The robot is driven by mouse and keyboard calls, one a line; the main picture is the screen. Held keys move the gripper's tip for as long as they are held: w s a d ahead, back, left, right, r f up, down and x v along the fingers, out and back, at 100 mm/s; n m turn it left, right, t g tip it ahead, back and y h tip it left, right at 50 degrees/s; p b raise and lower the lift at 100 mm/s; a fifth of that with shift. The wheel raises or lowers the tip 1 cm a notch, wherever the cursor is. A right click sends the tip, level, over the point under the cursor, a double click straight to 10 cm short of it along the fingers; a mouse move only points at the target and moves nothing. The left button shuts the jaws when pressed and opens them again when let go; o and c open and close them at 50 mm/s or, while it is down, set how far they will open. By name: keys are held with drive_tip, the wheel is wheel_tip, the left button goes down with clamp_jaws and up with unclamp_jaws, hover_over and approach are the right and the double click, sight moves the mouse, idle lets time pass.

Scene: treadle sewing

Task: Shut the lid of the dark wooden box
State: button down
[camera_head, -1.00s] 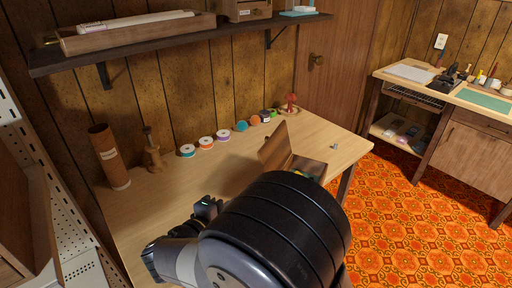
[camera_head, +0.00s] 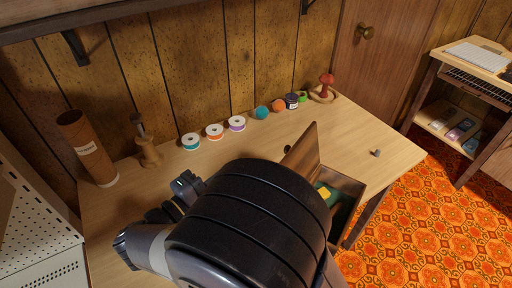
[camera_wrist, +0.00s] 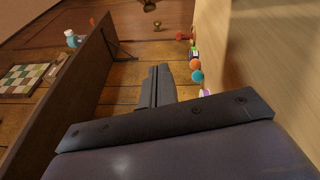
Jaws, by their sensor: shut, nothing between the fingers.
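The dark wooden box (camera_head: 347,184) sits open near the right end of the table, in the head view. Its lid (camera_head: 303,151) stands raised and tilted on the box's left side. Something yellow and green lies inside the box. My arm covers the box's front left part. My gripper (camera_wrist: 160,69) shows in the wrist view with its two dark fingers together and nothing between them. It points toward the panelled wall, with the tabletop at the right of that view. I cannot make out the box in the wrist view, and the fingers are not clear in the head view.
Thread spools (camera_head: 215,132) and small balls line the table's back, ending at a red pincushion on a stand (camera_head: 326,88). A cardboard tube (camera_head: 88,148) and wooden stand (camera_head: 147,150) are at left. A small grey piece (camera_head: 377,153) lies right of the box. A shelf (camera_wrist: 78,88) hangs above.

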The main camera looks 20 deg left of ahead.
drive_tip(key=w+d+r, duration=0.1)
drive_tip(key=w+d, duration=0.6)
drive_tip(key=d, duration=0.1)
drive_tip(key=shift+w+r, duration=0.2)
drive_tip(key=shift+w, duration=0.1)
drive_tip(key=shift+d, duration=0.1)
